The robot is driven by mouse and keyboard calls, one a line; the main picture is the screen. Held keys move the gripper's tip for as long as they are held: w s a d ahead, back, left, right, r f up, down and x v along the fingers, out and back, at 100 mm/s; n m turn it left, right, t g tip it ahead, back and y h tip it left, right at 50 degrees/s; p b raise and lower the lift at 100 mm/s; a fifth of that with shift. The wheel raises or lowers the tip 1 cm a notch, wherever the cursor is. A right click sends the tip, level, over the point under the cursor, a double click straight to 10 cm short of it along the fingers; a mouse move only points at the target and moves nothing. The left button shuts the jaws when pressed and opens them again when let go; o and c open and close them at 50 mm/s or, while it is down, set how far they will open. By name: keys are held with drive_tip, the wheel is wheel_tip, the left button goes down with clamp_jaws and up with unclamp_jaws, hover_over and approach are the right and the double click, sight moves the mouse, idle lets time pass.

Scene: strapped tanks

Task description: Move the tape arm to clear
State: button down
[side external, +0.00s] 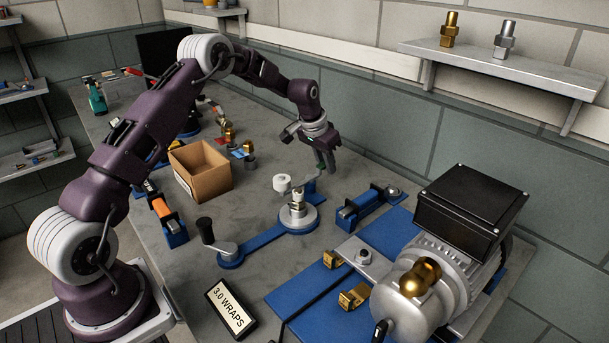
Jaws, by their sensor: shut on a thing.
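A blue-based winding fixture (268,242) stands in the middle of the bench. It has a round silver plate with an upright metal fitting (298,200) at its centre. A white roll (282,182) sits just behind the fitting, seemingly on the tape arm (311,183), a thin grey piece reaching toward my gripper. My gripper (326,169) points down at the right rear of the fitting and is shut on the tape arm's end. The fingers partly hide the contact. A crank with a black knob (205,228) is at the fixture's front left.
An open cardboard box (200,172) stands left of the fixture. A blue holder (368,206) is to the right. A "3.0 WRAPS" display (231,309) lies in front. A large silver motor (440,265) fills the right side. A wall shelf (500,70) holds two fittings.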

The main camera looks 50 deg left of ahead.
drive_tip(key=shift+d+m, duration=0.3)
drive_tip(key=shift+m, duration=0.1)
drive_tip(key=d+m, duration=0.1)
drive_tip(key=d+m+h, duration=0.1)
drive_tip(key=m, duration=0.1)
drive_tip(key=shift+s+m+h, duration=0.2)
drive_tip(key=shift+m+h, duration=0.1)
drive_tip(key=m, duration=0.1)
drive_tip(key=d+m, duration=0.1)
drive_tip(key=shift+s+d+m+g+h, duration=0.1)
drive_tip(key=shift+s+m+g+h, duration=0.2)
drive_tip(key=shift+s+h, duration=0.1)
drive_tip(key=c, duration=1.2)
unclamp_jaws()
